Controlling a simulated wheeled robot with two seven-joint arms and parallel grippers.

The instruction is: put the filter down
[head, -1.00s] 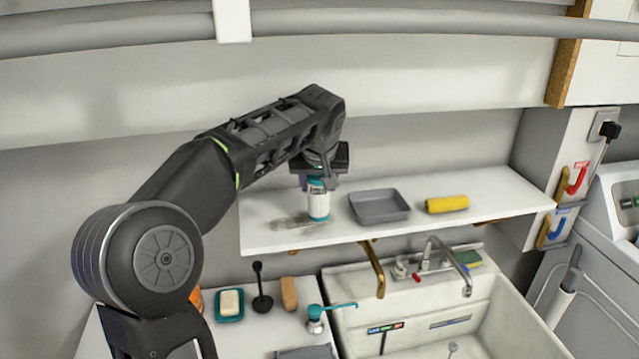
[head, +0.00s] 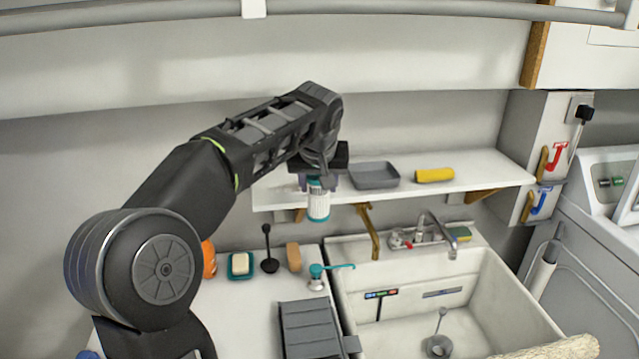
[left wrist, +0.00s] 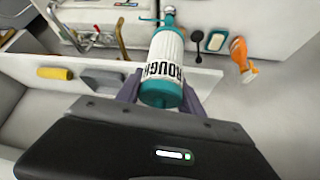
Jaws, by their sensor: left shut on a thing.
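The filter (head: 318,203) is a white ribbed cylinder with teal end caps. My left gripper (head: 319,182) is shut on its upper cap and holds it upright. In the head view the filter hangs in front of the white wall shelf (head: 440,186), over the counter behind the soap dispenser. In the left wrist view the filter (left wrist: 164,62) shows black lettering on its side, and the purple-grey fingers of my left gripper (left wrist: 160,95) lie on both sides of its near teal cap. My right gripper is not in view.
A grey tray (head: 374,176) and a yellow roll (head: 434,175) stand on the shelf. Below are a teal soap dispenser (head: 317,277), a soap dish (head: 240,266), a brown block (head: 293,257), a grey ribbed tray (head: 309,328) and the sink (head: 400,338). The counter's left front is clear.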

